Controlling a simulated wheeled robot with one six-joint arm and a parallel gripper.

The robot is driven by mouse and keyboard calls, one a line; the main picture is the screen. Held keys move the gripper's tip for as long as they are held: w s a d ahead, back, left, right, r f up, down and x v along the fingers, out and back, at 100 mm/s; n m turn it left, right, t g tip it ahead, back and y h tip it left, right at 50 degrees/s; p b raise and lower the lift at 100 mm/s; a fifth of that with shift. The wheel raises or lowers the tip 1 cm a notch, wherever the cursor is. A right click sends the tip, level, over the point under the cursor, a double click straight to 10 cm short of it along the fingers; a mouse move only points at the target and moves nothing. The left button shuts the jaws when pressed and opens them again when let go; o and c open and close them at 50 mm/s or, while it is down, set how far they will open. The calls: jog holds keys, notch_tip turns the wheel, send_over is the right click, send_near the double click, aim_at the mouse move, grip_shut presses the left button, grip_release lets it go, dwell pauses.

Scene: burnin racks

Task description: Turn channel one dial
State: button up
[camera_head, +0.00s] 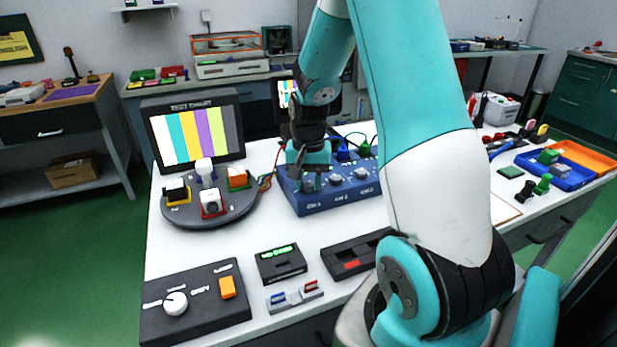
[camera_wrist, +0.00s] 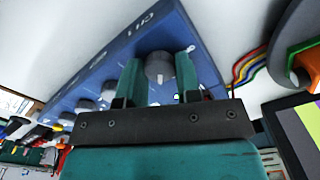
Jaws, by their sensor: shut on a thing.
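The blue dial box (camera_head: 328,194) stands on the white table, with several grey dials along its sloped face marked CH 1, CH 2 and so on. My gripper (camera_head: 309,182) reaches down from above onto the left end of this box, at the CH 1 position. In the wrist view the channel one dial (camera_wrist: 159,68) is a round grey knob with a light pointer mark, next to the CH 1 label. My gripper's two teal fingers (camera_wrist: 160,78) are on either side of it, shut on it. In the head view my gripper largely hides this dial.
A test chart monitor (camera_head: 192,133) and a round dark stand (camera_head: 210,207) with several blocks are left of the box. Coloured wires (camera_wrist: 248,72) run close beside it. A black panel (camera_head: 197,303) and small devices lie in front. Bare white table lies between.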

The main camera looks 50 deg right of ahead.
aim_at(308, 183)
jog(key=shift+w+m, duration=0.1)
jog(key=shift+m, duration=0.3)
jog(key=o, duration=0.9)
notch_tip(308, 183, up, 18)
jog(key=shift+f+p, duration=0.25)
jog(key=shift+p, duration=0.4)
